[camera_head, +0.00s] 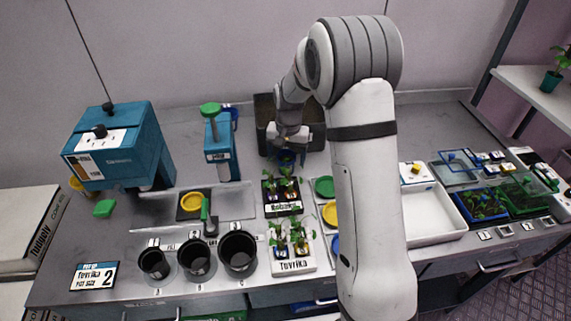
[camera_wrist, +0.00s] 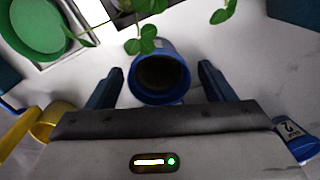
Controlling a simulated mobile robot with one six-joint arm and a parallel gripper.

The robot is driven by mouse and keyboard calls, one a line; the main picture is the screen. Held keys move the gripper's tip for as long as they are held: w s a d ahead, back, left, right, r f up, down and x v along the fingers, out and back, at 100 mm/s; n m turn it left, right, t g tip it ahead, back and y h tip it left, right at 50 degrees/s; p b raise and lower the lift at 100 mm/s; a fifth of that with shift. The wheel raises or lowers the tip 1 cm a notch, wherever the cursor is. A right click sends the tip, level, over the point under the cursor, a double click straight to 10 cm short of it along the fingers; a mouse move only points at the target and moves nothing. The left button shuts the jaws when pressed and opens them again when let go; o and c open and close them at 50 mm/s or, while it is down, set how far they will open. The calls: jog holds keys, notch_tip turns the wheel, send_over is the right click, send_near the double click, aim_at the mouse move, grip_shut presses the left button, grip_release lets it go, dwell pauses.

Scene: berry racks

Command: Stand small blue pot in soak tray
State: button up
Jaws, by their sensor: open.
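A small blue pot (camera_wrist: 160,97) with a dark inside stands upright in the wrist view. My gripper (camera_wrist: 160,84) is open, with one finger on either side of the pot and a visible gap at each side. In the head view my gripper (camera_head: 287,151) is low over the back of the bench, and the blue pot (camera_head: 287,159) shows small and dark beneath it. A shallow white tray (camera_head: 452,234), likely the soak tray, lies to the right, partly hidden by my arm.
Plant carriers (camera_head: 297,265) with leafy seedlings stand in front of the gripper. Coloured saucers (camera_head: 324,186) lie right of them. Black pots (camera_head: 238,252) line the front left. A dark bin (camera_head: 265,108) stands behind. In the wrist view, leaves (camera_wrist: 145,42) hang close to the pot.

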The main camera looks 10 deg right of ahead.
jog(key=shift+f, duration=0.35)
jog(key=shift+c, duration=0.3)
jog(key=c, duration=1.1)
